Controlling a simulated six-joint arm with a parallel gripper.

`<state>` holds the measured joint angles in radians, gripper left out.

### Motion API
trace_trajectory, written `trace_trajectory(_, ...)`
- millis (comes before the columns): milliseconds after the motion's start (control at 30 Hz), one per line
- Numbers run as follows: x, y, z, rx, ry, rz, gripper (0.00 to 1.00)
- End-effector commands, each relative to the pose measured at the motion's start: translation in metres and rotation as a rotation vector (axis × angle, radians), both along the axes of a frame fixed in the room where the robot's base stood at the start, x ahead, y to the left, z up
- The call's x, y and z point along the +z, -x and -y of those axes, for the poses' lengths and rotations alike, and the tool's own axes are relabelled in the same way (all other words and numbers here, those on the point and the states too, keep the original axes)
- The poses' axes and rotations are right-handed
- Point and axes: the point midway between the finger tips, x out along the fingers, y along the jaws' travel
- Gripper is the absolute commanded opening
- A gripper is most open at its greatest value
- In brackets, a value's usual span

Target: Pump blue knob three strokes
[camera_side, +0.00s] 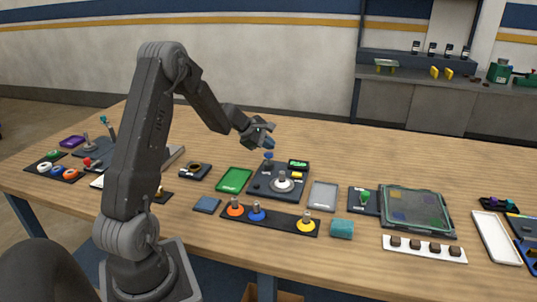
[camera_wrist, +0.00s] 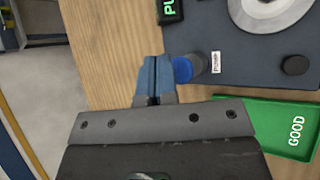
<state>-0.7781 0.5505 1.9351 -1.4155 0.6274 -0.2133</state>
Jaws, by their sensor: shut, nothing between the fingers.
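The blue knob (camera_wrist: 183,70) stands at the edge of a dark washer unit, next to a label reading PUMP, in the wrist view. In the side view the blue knob (camera_side: 268,155) is on the back left part of the dark unit (camera_side: 262,186). My gripper (camera_side: 270,144) is shut and empty, just above the knob in the side view. In the wrist view the closed blue-grey fingertips (camera_wrist: 153,66) appear immediately left of the knob. I cannot tell whether they touch it. A round metal dish (camera_side: 283,182) sits on the unit.
A green tray marked GOOD (camera_side: 234,180) lies left of the unit and a grey tray (camera_side: 323,196) right of it. In front is a dark rack (camera_side: 270,219) with orange, blue and yellow pieces. A small green-lit display (camera_side: 298,164) stands behind. The table behind the unit is clear.

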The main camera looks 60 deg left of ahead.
Motion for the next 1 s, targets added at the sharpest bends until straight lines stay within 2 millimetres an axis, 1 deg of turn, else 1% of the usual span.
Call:
trace_trajectory(300,0.003,0.000,0.000,0.000,-0.001,0.002,0.00)
trace_trajectory(800,0.046,0.000,-0.001,0.000,-0.001,0.003,0.00)
trace_trajectory(1000,0.051,0.000,0.000,0.001,0.000,0.001,0.00)
